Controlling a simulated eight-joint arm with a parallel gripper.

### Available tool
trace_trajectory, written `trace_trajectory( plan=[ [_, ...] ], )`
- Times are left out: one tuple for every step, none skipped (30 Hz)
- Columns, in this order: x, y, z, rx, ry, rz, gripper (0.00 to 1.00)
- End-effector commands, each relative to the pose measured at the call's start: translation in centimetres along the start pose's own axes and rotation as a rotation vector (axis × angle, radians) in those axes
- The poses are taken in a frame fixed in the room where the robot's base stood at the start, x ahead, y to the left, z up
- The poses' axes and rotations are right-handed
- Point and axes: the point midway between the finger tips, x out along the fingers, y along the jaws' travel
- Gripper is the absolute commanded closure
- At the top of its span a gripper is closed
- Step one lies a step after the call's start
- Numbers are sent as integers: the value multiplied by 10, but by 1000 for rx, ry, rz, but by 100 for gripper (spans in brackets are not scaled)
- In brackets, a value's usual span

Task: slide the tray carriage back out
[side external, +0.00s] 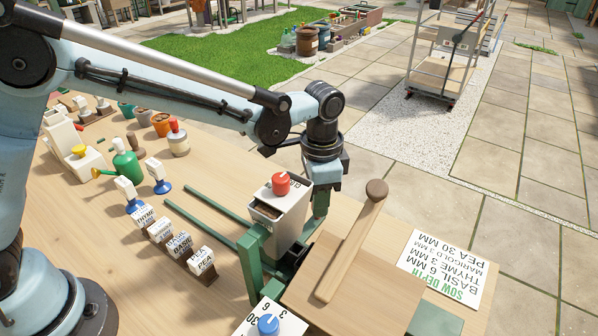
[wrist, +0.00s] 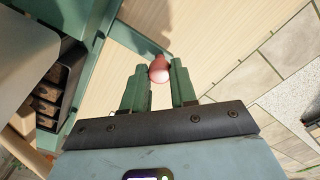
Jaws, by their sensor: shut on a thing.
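In the wrist view, my gripper (wrist: 159,66) has its two green fingers closed around a small pinkish round knob (wrist: 158,74). The link from the knob to the carriage is not clear. A dark tray (wrist: 63,103) with several soil-filled cells sits at the left, beside a green frame part (wrist: 95,25) and under a pale housing. In the side view, my gripper (side external: 312,226) points down just right of the pale hopper (side external: 285,218), its fingertips partly hidden. Two green rails (side external: 212,228) run left from the hopper's stand and are bare. The carriage is mostly hidden here by the hopper.
A red knob (side external: 281,183) tops the hopper. A wooden lever (side external: 350,240) lies over a wooden block at the right. A blue-knobbed dial box (side external: 268,324) stands in front. Labelled seed boxes (side external: 179,246) line the table left of the rails.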

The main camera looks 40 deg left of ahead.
Motion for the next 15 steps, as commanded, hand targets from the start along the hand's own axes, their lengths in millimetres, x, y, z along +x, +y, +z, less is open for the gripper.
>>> trace_trajectory(
  plan=[
    [-1,-8,8,-6,-1,0,100],
    [0,-12,12,-6,-1,-1,100],
    [0,-19,19,-8,-1,-1,100],
    [-1,-24,24,-7,-1,-1,100],
    [-1,-29,29,-9,-1,-1,100],
    [-1,-37,37,-9,-1,-1,100],
    [-1,-42,43,-9,-2,-1,100],
    [0,-49,49,-10,-2,-1,100],
    [-1,-57,57,-9,-2,-1,100],
    [-1,-62,63,-10,-2,-1,100],
    [-1,-68,69,-10,-2,0,100],
    [-1,-76,77,-9,-2,0,100],
    [-1,-82,83,-10,-2,0,100],
    [0,-88,89,-10,-2,0,100],
    [-1,-96,97,-9,-2,0,100]
  ],
)
